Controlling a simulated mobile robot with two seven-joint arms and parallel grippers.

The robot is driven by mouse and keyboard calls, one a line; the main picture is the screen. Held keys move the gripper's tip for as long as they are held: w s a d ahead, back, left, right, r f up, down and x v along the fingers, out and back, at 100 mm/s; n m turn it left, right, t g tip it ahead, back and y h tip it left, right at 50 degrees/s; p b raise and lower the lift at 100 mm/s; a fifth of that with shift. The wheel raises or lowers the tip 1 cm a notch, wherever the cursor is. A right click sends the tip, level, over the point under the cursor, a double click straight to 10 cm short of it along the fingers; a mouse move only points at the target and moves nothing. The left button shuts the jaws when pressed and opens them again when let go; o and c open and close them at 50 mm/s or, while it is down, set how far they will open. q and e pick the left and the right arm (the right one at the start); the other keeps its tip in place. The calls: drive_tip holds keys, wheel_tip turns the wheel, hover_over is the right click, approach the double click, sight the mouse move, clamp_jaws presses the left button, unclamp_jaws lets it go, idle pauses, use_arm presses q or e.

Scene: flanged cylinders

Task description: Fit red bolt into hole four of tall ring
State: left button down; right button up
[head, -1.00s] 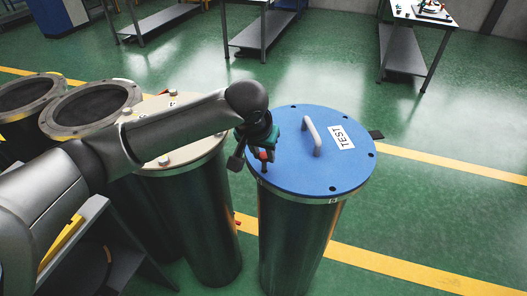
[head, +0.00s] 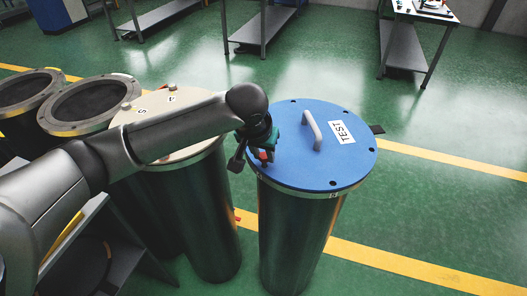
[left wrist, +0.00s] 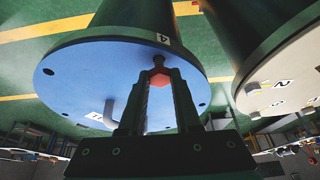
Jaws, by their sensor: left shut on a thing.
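My left gripper (head: 264,160) is shut on the red bolt (head: 264,155) over the near-left rim of the blue lid (head: 300,168). In the left wrist view the bolt's red hex head (left wrist: 160,79) sits between the fingers, its dark shank pointing toward the lid edge near a tag marked 4 (left wrist: 163,39). The lid covers the top of a tall dark cylinder (head: 290,235), whose pale ring (head: 300,193) shows as a thin band under it. Hole four is hidden by bolt and fingers; I cannot tell whether the shank tip is in it. My right gripper is out of view.
The lid has a grey handle (head: 312,130), a TEST label (head: 342,132) and several open rim holes. A beige-topped cylinder (head: 190,160) stands close on the left, with open-topped ones (head: 90,103) beyond. The floor to the right is clear.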

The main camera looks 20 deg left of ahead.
use_arm(q)
drive_tip(key=shift+f+b, duration=0.3)
drive_tip(key=shift+f, duration=0.65)
drive_tip(key=shift+s+f, duration=0.3)
drive_tip(key=shift+f, duration=0.15)
drive_tip(key=shift+w+r+p, duration=0.1)
drive_tip(key=shift+r+p, duration=0.15)
drive_tip(key=shift+p, duration=0.5)
idle(0.6)
drive_tip(key=shift+w+r, duration=0.15)
drive_tip(key=shift+r, duration=0.05)
idle(1.0)
drive_tip(key=shift+s+f, duration=0.25)
drive_tip(key=shift+f, duration=0.2)
drive_tip(key=shift+w+r, duration=0.2)
drive_tip(key=shift+r, duration=0.15)
idle(0.3)
